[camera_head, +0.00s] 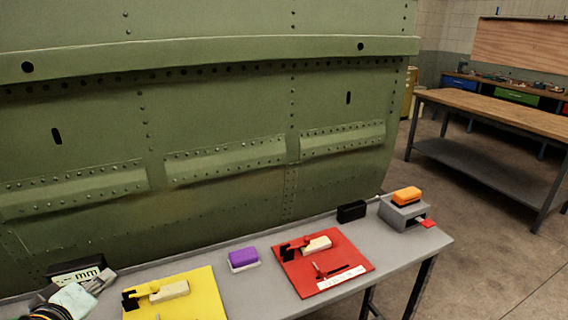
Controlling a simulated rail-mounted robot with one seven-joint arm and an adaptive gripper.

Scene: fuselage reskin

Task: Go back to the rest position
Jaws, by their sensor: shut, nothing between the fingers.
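My gripper cannot be made out in the head camera view. The green riveted fuselage panel (220,110) fills the left and middle of the view. A grey bench (225,287) runs along its foot. On the bench lie a yellow board (200,296) and a red board (300,278), each with a pale block and small dark parts on it. A purple-topped block (243,258) sits between the boards.
A black box (351,211) and a grey stand (404,214) bearing an orange-topped block (407,195) are at the bench's right end. A box marked "mm" (77,270) and clutter crowd the lower left. A wooden workbench (500,109) stands at right; floor between is clear.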

